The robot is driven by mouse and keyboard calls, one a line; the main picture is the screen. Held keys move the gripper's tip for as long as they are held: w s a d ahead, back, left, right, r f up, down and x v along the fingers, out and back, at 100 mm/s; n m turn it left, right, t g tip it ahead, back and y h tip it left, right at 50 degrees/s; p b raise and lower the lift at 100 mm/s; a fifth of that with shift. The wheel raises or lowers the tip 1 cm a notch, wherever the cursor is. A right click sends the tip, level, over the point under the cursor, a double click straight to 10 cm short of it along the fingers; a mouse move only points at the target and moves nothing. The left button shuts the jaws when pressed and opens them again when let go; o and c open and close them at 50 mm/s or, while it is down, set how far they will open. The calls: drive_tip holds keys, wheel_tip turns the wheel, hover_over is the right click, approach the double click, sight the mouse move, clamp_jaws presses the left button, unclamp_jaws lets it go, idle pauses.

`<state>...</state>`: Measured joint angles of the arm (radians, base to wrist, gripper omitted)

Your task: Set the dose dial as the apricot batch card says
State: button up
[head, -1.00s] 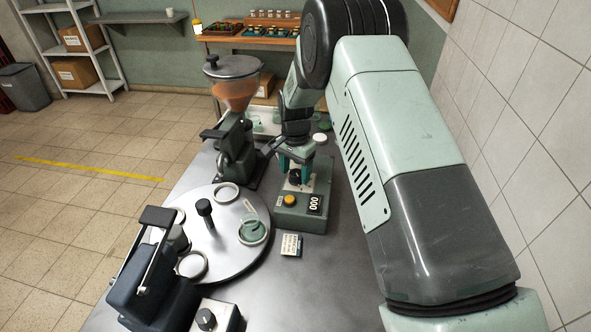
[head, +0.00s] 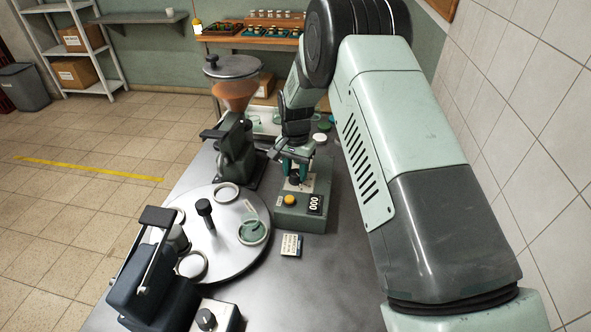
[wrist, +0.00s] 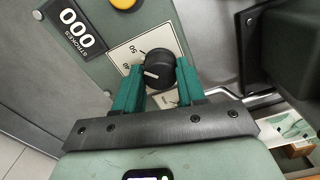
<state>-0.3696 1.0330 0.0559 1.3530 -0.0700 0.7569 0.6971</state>
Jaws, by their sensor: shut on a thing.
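The dose dial (wrist: 153,72) is a round black knob with a white pointer line, on a pale scale plate on the green control box (head: 288,216). In the wrist view the line points left, near the mark 40; the mark 50 also shows, and the rest of the scale is partly hidden. My gripper (wrist: 157,85) has its teal fingers on either side of the knob and is shut on it; it also shows in the head view (head: 294,178).
The box has a yellow button (head: 289,201) and a counter (head: 314,203) reading 000. A round turntable (head: 222,262) with jars stands to the left. A hopper (head: 235,88) with orange contents stands behind it. Bare table lies right of the card.

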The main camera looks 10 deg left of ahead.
sight(297, 173)
drive_tip(key=n, duration=1.3)
drive_tip(key=shift+d, duration=0.1)
drive_tip(key=shift+n, duration=0.3)
idle(0.3)
drive_tip(key=o, duration=1.1)
drive_tip(key=shift+c, duration=0.2)
drive_tip(key=shift+r, duration=0.1)
wheel_tip(297, 173, up, 11)
